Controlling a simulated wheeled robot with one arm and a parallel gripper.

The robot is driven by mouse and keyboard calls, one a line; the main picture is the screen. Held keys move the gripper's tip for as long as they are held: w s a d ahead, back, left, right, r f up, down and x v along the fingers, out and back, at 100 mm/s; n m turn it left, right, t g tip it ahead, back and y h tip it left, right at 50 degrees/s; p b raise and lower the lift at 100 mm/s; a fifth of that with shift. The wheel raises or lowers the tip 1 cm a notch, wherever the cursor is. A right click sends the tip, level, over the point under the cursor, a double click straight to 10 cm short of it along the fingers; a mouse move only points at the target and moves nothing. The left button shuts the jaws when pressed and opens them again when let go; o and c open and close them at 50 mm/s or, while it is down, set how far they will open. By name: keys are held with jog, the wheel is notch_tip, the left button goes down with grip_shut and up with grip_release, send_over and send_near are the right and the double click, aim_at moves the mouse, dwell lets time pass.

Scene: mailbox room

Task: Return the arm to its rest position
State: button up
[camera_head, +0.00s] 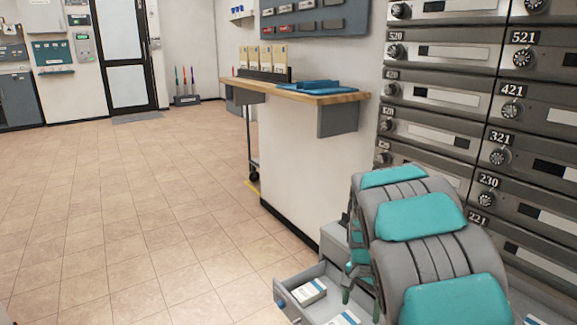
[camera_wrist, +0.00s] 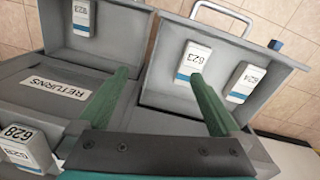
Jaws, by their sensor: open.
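My arm (camera_head: 420,225), grey with teal pads, reaches down at the right of the head view, beside the mailbox wall. My gripper (camera_wrist: 160,76) shows in the wrist view as two green fingers spread apart, with nothing between them. The fingers are over a grey unit with an open drawer (camera_wrist: 255,50). Boxes labelled 623 (camera_wrist: 192,62) and 624 (camera_wrist: 244,82) lie in this drawer, apart from each other. The right fingertip overlaps the 623 box in the picture; I cannot tell whether they touch. In the head view my arm hides much of the unit.
A RETURNS label (camera_wrist: 57,86) marks a grey panel, with a 628 box (camera_wrist: 30,148) nearby. The numbered mailboxes (camera_head: 440,95) stand close at right. A wooden counter (camera_head: 345,97) holds a blue tray (camera_head: 318,87). The tiled floor (camera_head: 120,200) at left is clear.

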jog(key=s+a+r+n, duration=0.1)
jog(key=s+r+n, duration=0.2)
jog(key=s, duration=0.8)
jog(key=s+a+r+n+g+p, duration=0.1)
jog(key=s+r+n, duration=0.2)
jog(key=s, duration=0.9)
jog(key=s+a+r+n, duration=0.1)
jog(key=s+r+n, duration=0.2)
jog(key=s, duration=0.9)
notch_tip(320, 180, up, 2)
jog(key=shift+s+a+r, duration=0.2)
jog(key=shift+s+a, duration=0.05)
